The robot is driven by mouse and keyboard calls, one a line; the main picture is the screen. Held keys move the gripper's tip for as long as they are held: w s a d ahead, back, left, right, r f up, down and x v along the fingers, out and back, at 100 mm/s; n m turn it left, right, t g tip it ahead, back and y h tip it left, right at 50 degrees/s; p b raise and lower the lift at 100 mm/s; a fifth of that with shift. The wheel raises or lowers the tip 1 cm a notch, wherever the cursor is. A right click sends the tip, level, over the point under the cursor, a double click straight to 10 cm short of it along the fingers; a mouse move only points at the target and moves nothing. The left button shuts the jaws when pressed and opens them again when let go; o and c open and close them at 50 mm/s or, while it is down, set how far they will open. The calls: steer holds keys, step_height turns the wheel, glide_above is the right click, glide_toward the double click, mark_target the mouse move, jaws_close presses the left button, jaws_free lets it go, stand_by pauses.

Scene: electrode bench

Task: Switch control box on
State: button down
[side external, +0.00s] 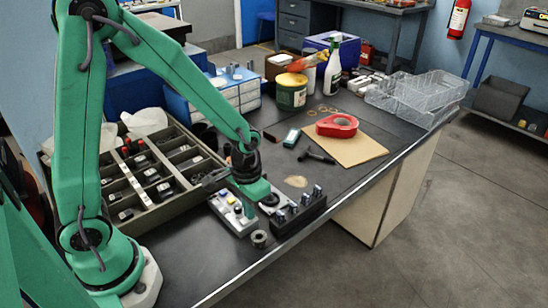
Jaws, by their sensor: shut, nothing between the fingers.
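The control box (234,213) is a light grey box lying on the dark bench top near its front edge. Small blue, yellow and dark controls show on its top face. My gripper (219,180) is at the end of the green arm, low over the far end of the box. It is shut and holds nothing. The wrist hides part of the box's far end. I cannot tell whether the gripper touches the box or which position its switch is in.
A black block with several metal-topped posts (298,212) stands just right of the box. A small metal ring (260,239) lies in front. A compartmented tray (176,205) is close on the left.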

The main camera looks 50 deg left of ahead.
stand_by(0.3)
steer(key=shift+r, duration=3.45)
steer(key=s+a+r+t, duration=0.2)
steer(key=s+r, duration=0.2)
steer(key=r, duration=0.3)
steer(key=s+a+r+t, duration=0.2)
steer(key=s+r+t, duration=0.1)
steer(key=s+r, duration=0.2)
steer(key=shift+s+r+t, duration=0.3)
steer(key=shift+r, duration=0.6)
